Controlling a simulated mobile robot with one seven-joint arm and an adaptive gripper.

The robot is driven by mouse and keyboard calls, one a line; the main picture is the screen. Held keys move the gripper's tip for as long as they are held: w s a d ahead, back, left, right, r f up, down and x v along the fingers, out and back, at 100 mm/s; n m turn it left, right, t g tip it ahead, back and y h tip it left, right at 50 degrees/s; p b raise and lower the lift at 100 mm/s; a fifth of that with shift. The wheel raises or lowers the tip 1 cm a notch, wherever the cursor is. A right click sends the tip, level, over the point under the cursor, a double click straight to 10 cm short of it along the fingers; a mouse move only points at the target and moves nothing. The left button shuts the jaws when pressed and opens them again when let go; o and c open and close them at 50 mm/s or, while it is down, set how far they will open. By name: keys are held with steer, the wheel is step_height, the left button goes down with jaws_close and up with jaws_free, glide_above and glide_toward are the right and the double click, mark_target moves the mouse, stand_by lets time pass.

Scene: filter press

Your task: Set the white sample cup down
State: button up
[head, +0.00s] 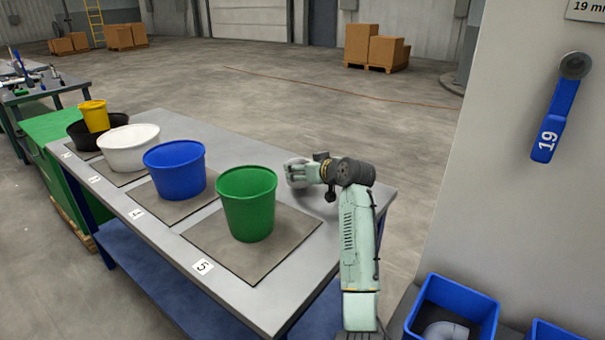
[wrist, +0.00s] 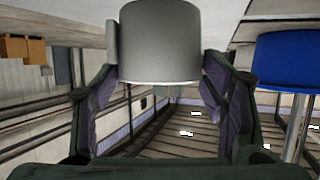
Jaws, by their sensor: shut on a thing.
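My gripper (head: 312,172) is shut on the white sample cup (head: 296,170). In the head view the cup is small and pale, at the back right part of the grey table (head: 345,190), behind and right of the green bucket. I cannot tell whether its base touches the tabletop. In the wrist view the cup (wrist: 160,42) is a grey-white cylinder between the two fingers, with a flat strip along its left side.
A green bucket (head: 247,205), a blue bucket (head: 176,172), a white tub (head: 128,152) and a black tub (head: 84,138) holding a yellow bucket (head: 95,116) stand on dark mats. Blue bins (head: 458,300) lie at lower right, below a wall-mounted blue lever (head: 555,120).

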steer(key=shift+f, duration=1.25)
steer(key=shift+f, duration=0.2)
steer(key=o, duration=1.1)
steer(key=shift+r, duration=0.1)
